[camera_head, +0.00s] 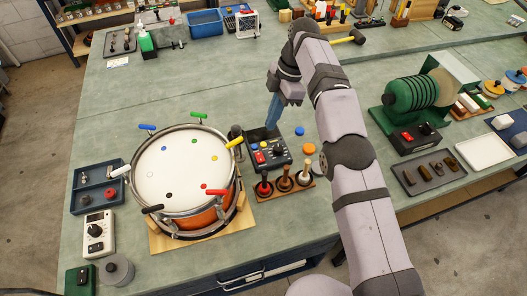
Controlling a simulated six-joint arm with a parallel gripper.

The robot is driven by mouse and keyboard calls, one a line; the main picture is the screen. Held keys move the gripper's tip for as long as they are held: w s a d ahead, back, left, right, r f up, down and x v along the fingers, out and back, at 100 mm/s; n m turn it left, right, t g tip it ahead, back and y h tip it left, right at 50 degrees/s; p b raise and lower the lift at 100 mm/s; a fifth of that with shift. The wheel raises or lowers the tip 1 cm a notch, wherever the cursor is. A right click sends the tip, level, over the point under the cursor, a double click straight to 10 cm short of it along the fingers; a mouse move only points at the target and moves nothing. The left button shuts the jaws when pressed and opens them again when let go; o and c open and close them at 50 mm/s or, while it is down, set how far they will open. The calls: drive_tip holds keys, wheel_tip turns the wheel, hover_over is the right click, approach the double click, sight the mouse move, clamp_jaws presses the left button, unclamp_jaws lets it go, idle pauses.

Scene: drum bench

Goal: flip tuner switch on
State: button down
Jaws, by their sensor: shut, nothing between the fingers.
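A dark control box (278,153) stands on the bench just right of the drum, with red parts, a small blue part and a black knob on its top. It may be the tuner; no label is readable, and the switch position is too small to tell. My gripper (270,127) points down with its blue fingers shut and empty, at the back edge of this box. I cannot tell whether the fingertips touch it. A pale box with a black knob (97,232) stands at the left front of the bench.
A drum (178,174) with coloured-handled keys around its rim stands left of the box. A wooden rack (286,188) with upright handled tools is close in front. Blue and orange discs (309,149) lie to the right.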

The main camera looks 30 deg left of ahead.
drive_tip(key=shift+f, duration=0.15)
hover_over(262, 161)
drive_tip(key=f, duration=0.7)
drive_tip(key=w+f, duration=0.1)
drive_tip(key=f, duration=0.3)
drive_tip(key=shift+f, duration=0.25)
drive_tip(key=shift+p+x, duration=0.35)
drive_tip(key=shift+x, duration=0.55)
drive_tip(key=shift+w+d+f, duration=0.1)
drive_tip(key=shift+d, duration=0.1)
drive_tip(key=shift+d+f+b, duration=0.1)
drive_tip(key=shift+f+b, duration=0.45)
drive_tip(key=shift+b, duration=0.35)
drive_tip(key=shift+r+p, duration=0.3)
drive_tip(key=shift+p, duration=0.05)
